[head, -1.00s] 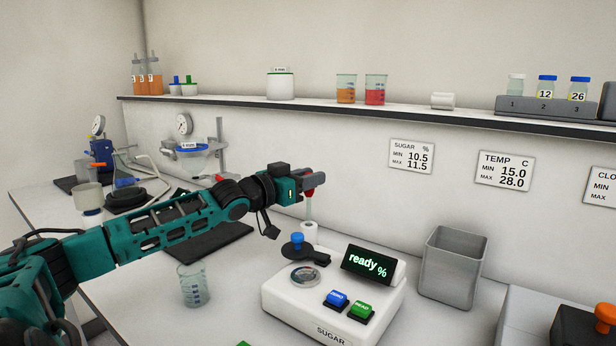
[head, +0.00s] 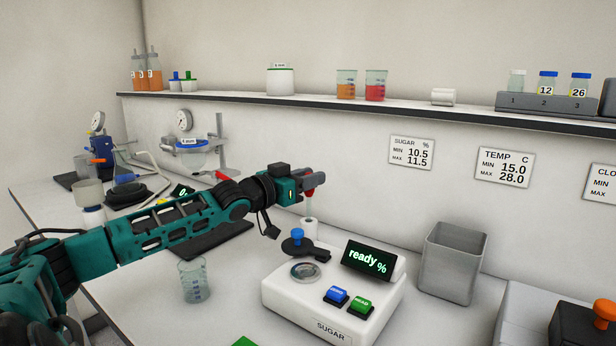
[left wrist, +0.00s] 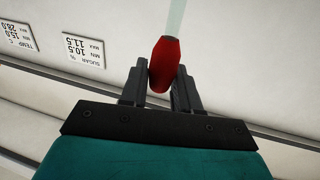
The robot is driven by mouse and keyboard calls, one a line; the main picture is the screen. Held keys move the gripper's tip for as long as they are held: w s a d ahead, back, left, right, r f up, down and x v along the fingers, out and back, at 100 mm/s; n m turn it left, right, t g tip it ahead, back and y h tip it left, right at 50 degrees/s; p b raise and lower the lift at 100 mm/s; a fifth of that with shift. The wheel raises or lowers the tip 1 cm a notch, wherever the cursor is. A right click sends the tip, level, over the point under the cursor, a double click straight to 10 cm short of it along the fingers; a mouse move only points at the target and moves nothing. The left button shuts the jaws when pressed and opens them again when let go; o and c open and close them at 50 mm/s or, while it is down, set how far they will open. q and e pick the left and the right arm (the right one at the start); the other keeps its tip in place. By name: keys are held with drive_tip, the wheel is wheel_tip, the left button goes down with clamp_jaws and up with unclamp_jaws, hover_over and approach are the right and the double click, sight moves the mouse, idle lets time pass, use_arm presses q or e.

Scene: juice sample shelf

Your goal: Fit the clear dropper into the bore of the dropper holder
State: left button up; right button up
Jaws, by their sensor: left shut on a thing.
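My left gripper (head: 308,184) is shut on the clear dropper's red bulb (head: 309,191), behind the sugar meter. The left wrist view shows the red bulb (left wrist: 164,64) between the two fingers (left wrist: 160,85), with the clear tube running up out of the picture. In the head view the clear tube (head: 309,208) hangs about upright below the gripper. Its lower end meets the top of the white dropper holder (head: 309,231). I cannot tell whether the tip is in the bore or just above it. My right gripper is not in view.
The sugar meter (head: 322,318) stands in front of the holder, its dark lid arm with a blue knob (head: 297,234) close by. A grey bin (head: 450,262) is to the right. A beaker (head: 194,281) stands left of the meter. The shelf (head: 400,113) runs above.

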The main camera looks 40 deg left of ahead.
sight(307, 194)
use_arm(q)
drive_tip(key=shift+f, duration=1.6)
idle(0.3)
drive_tip(key=o, duration=0.8)
drive_tip(key=shift+s, duration=0.1)
